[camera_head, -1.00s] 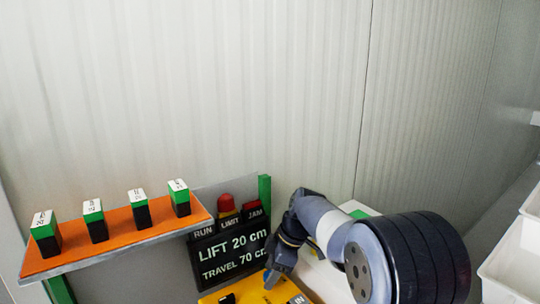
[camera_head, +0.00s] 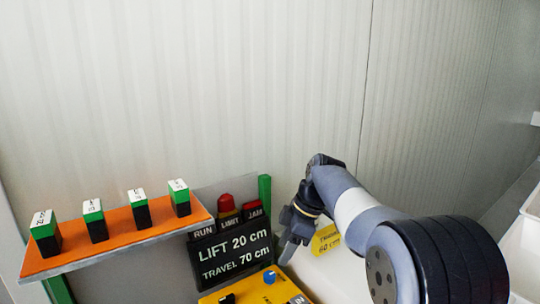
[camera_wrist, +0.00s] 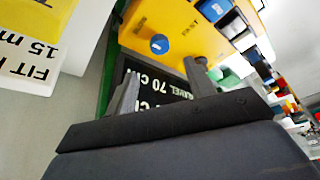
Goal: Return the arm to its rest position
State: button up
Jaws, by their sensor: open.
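My gripper (camera_head: 287,248) is in the head view, just right of the black sign and above the right side of the yellow panel (camera_head: 245,287). My arm reaches in from the lower right. In the wrist view my gripper (camera_wrist: 163,85) has its two fingers apart with nothing between them. The blue knob (camera_wrist: 159,44) on the yellow panel lies beyond the fingertips. The knob also shows in the head view (camera_head: 269,277), left of the gripper and apart from it.
A black sign (camera_head: 232,253) reading LIFT 20 cm, TRAVEL 70 cm stands behind the panel, under a red lamp (camera_head: 225,202). An orange shelf (camera_head: 120,222) at left holds several green-black blocks. A yellow label (camera_head: 326,239) is right of the gripper. White bins (camera_head: 522,255) stand far right.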

aim_at(270, 274)
jog(key=x, duration=0.9)
jog(key=shift+d+r+m, duration=0.1)
jog(key=shift+r+m, duration=0.15)
jog(key=shift+m, duration=0.25)
jog(key=shift+s+m+t+p, duration=0.15)
jog(key=shift+m+t+p, duration=0.15)
jog(key=shift+m+t, duration=0.1)
jog(key=m+t+p, duration=0.1)
jog(key=m, duration=0.3)
jog(key=shift+s+r+h+p, duration=0.1)
jog(key=shift+r+h+p, duration=0.05)
jog(key=shift+h+p, duration=0.2)
jog(key=m+t+h+p, duration=0.1)
jog(key=m+p, duration=0.1)
jog(key=m, duration=0.1)
jog(key=m+t+h+p, duration=0.1)
jog(key=m+p, duration=0.1)
jog(key=m, duration=0.1)
jog(key=shift+p, duration=0.3)
jog(key=shift+s+a+m+h+p, duration=0.15)
jog(key=shift+m+h, duration=0.2)
jog(key=shift+m, duration=0.7)
jog(key=shift+w+a+m+h+p, duration=0.1)
jog(key=shift+m+h, duration=0.25)
jog(key=shift+m, duration=0.65)
jog(key=shift+s+a+m+h+p, duration=0.15)
jog(key=shift+m+h, duration=0.2)
jog(key=shift+m, duration=0.7)
jog(key=shift+s+r, duration=0.1)
jog(key=shift+r, duration=0.25)
